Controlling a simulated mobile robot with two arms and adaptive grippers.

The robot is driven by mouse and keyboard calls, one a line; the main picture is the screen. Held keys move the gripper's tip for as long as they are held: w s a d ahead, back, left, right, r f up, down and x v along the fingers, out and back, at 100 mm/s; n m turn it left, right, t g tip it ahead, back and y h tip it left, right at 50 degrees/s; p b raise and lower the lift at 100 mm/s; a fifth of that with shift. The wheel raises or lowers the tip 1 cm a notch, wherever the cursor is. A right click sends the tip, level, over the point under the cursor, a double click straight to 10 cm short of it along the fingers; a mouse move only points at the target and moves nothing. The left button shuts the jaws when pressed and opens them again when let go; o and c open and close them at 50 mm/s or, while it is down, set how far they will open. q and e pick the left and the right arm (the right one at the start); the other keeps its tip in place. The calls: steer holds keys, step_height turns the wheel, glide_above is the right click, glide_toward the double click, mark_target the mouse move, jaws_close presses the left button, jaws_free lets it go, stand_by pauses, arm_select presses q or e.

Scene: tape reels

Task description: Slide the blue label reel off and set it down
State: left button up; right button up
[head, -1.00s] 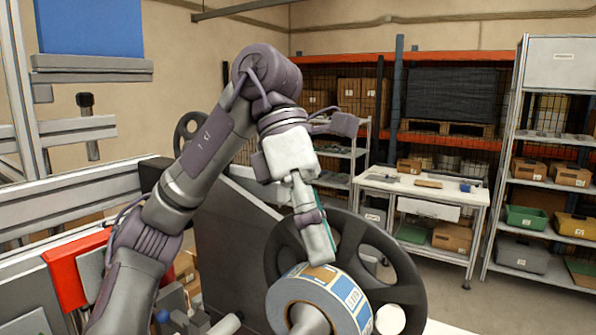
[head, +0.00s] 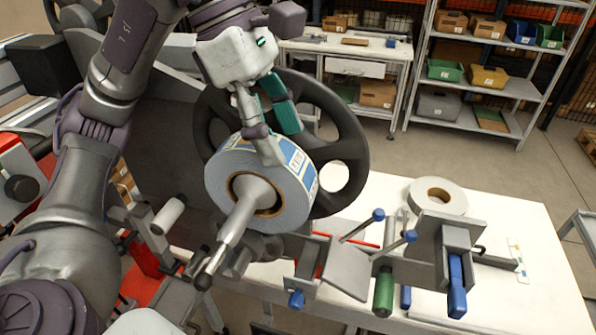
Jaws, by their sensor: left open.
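The blue label reel (head: 224,181), a thick roll with blue-and-white labels on its rim, sits on a grey spindle (head: 241,220) in front of a large dark flange (head: 352,145). The spindle pokes out through its core toward the lower left. My left gripper (head: 279,146) is open at the top of the reel, pointing down. One grey finger overlaps the reel's upper edge; the teal-padded finger is farther back, near the flange. I cannot tell whether either finger touches the reel. My right gripper is not in view.
A white table (head: 520,240) spreads right of the machine. A white reel (head: 452,201) lies on it beside a metal fixture (head: 425,265) with blue and green handles. Bare table shows at the right. Shelves (head: 480,90) and a workbench (head: 345,48) stand behind.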

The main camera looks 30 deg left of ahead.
mark_target(299, 174)
arm_select(q)
steer(key=x, duration=0.5)
steer(key=shift+s+d+f+p, duration=0.1)
steer(key=shift+d+f+p, duration=0.1)
steer(key=shift+p, duration=0.15)
steer(key=shift+d+f, duration=0.15)
steer(key=shift+f, duration=0.45)
steer(key=shift+r, duration=0.1)
jaws_close()
